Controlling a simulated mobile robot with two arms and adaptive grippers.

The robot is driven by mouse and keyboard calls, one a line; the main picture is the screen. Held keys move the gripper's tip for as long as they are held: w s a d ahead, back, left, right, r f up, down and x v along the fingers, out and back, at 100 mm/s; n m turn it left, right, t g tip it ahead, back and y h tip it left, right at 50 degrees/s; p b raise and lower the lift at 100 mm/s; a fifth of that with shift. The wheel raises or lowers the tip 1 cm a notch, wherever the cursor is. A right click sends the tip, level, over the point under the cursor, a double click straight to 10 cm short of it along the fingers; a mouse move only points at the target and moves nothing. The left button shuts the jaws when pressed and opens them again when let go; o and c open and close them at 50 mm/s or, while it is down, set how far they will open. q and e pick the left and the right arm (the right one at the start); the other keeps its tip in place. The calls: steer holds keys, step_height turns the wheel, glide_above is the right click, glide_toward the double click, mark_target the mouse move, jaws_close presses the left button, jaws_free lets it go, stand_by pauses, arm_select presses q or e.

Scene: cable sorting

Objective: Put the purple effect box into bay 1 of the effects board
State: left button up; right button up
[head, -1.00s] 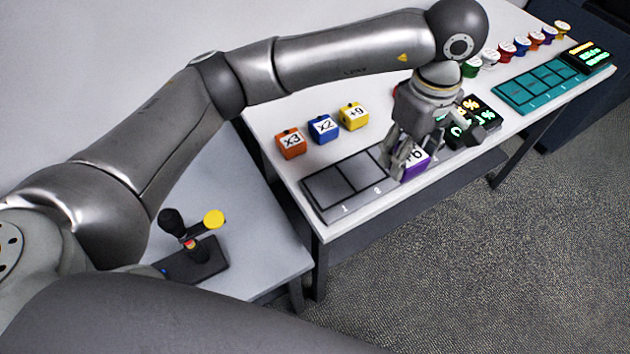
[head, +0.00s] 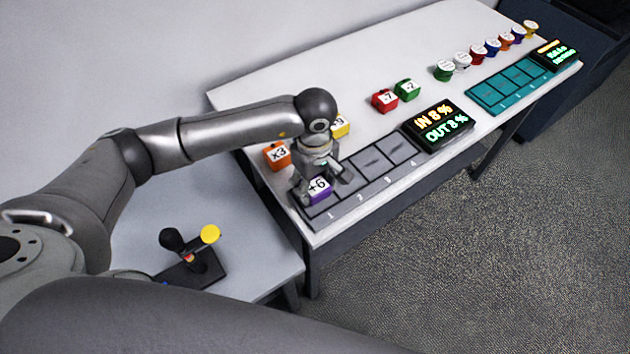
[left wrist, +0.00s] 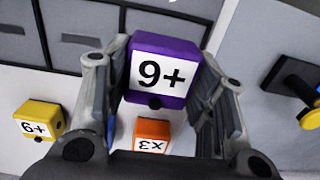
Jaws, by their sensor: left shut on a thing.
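The purple effect box (head: 318,191), marked +6, is held between the fingers of my left gripper (head: 320,180) at bay 1, the left end of the grey effects board (head: 375,192). In the left wrist view the purple box (left wrist: 163,50) fills the space between both fingers, its label upside down. The board (left wrist: 90,22) runs across the top left there. The box covers most of bay 1; I cannot tell whether it touches the bay floor. The bays to the right look empty, bay 2 being partly hidden by the gripper. My right gripper is not in view.
An orange x3 box (head: 277,154) stands close behind my gripper, and a yellow box (head: 341,126) is partly hidden by my arm. Red (head: 384,100) and green (head: 407,89) boxes stand behind the display (head: 438,126). A teal board (head: 505,87) lies farther right.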

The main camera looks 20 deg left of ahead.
arm_select(q)
steer(key=shift+f, duration=0.65)
steer(key=shift+d, duration=0.1)
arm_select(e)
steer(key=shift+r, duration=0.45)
arm_select(q)
steer(key=shift+f, duration=0.1)
steer(key=shift+f, duration=0.15)
steer(key=o, duration=1.2)
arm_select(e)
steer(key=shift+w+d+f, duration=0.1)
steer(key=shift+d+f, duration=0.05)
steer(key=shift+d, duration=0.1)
